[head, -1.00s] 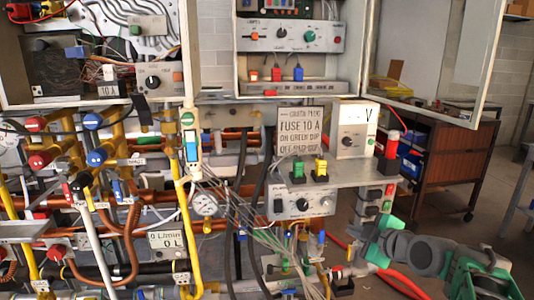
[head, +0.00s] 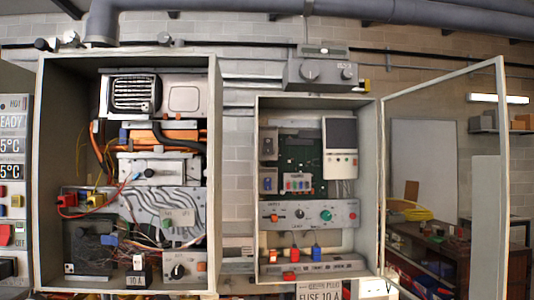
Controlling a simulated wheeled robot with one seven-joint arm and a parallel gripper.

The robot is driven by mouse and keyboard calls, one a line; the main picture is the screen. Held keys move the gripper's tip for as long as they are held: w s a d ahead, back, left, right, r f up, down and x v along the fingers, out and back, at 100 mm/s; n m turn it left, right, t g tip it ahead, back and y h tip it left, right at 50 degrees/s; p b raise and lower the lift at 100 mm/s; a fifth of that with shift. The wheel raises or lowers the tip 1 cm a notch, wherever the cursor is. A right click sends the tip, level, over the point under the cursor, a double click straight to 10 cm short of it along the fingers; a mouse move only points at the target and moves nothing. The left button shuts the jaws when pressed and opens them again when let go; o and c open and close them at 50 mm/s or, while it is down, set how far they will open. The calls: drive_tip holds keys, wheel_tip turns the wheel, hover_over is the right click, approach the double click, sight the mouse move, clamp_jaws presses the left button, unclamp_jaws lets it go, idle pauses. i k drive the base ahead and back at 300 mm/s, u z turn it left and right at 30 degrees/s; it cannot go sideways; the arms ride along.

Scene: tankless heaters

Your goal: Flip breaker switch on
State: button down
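No part is clearly labelled as the breaker switch, and I cannot tell which one it is. The open right cabinet (head: 251,180) holds a grey control panel (head: 320,214) with an orange switch, a black knob and a green knob. Below the panel, a small red part (head: 294,254) and a small blue part (head: 316,254) stand upright above a grey strip. The open left cabinet (head: 47,180) holds a vent, wiring and a lower box with a black knob (head: 178,271) and an orange button (head: 201,267). My gripper is out of view.
The right cabinet's framed door (head: 502,120) stands swung open to the right. A grey box with knobs (head: 318,72) sits above that cabinet. A large pipe (head: 230,10) crosses overhead. A brown shelf unit (head: 455,255) stands behind the door.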

sight(268, 142)
drive_tip(key=u, duration=0.65)
drive_tip(key=k, duration=0.85)
drive_tip(key=u, duration=1)
drive_tip(key=k, duration=0.55)
drive_tip(key=u, duration=0.4)
drive_tip(key=i, duration=1.05)
drive_tip(key=z, duration=0.4)
drive_tip(key=i, duration=0.85)
drive_tip(key=z, duration=1.35)
drive_tip(key=i, duration=0.7)
drive_tip(key=z, duration=0.75)
